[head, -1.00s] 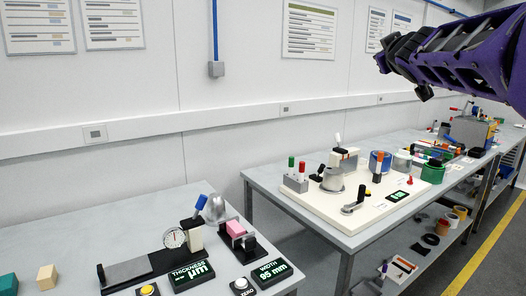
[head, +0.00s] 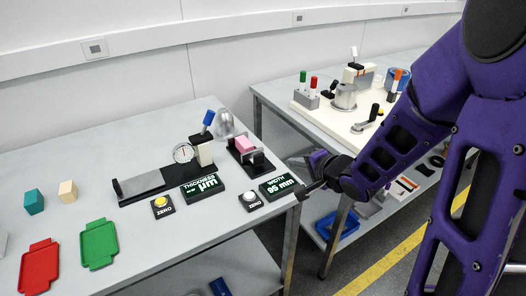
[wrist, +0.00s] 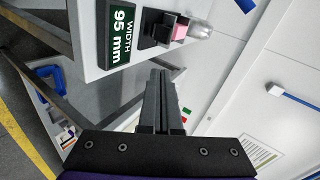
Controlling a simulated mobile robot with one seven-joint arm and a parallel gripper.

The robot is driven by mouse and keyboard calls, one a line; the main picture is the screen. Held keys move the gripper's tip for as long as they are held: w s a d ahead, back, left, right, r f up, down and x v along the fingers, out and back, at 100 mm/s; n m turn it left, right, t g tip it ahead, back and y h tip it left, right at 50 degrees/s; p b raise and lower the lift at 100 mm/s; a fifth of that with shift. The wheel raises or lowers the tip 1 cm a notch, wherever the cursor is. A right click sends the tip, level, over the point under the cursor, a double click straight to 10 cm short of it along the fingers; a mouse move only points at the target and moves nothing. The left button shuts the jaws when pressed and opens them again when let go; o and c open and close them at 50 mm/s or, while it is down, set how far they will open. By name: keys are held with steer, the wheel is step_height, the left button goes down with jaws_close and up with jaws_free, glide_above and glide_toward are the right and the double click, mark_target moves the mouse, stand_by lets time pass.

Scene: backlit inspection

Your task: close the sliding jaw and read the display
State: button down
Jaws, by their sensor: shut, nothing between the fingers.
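The width gauge has a black base with a pink block (head: 243,145) on it and a dark sliding jaw (head: 258,157) on the near side of the block. In the wrist view the pink block (wrist: 180,32) and the black jaw (wrist: 158,30) show near the top; I cannot tell whether they touch. My gripper (head: 302,195) is shut and empty, beyond the table's right edge, apart from the gauge. Its fingers (wrist: 167,75) point up in the wrist view.
A thickness gauge with a dial (head: 183,153), a thickness display (head: 204,187) and two zero buttons stand left of the jaw. Red (head: 38,267) and green (head: 99,243) trays lie far left. A second table with a white board (head: 340,116) is right.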

steer(key=s+a+f+m, duration=0.1)
steer(key=s, duration=0.1)
steer(key=b, duration=0.4)
glide_toward(259, 158)
steer(key=shift+y, duration=0.3)
steer(key=f, duration=0.1)
steer(key=w+f, duration=0.1)
steer(key=f, duration=0.1)
steer(key=shift+w+a+f, duration=0.3)
steer(key=shift+f, duration=0.1)
steer(key=w, duration=0.1)
steer(key=w+a, duration=0.1)
steer(key=shift+w+a+r, duration=0.2)
steer(key=shift+w+a, duration=0.1)
steer(key=shift+w, duration=0.05)
steer(key=shift+w+a, duration=0.2)
steer(key=shift+w, duration=0.1)
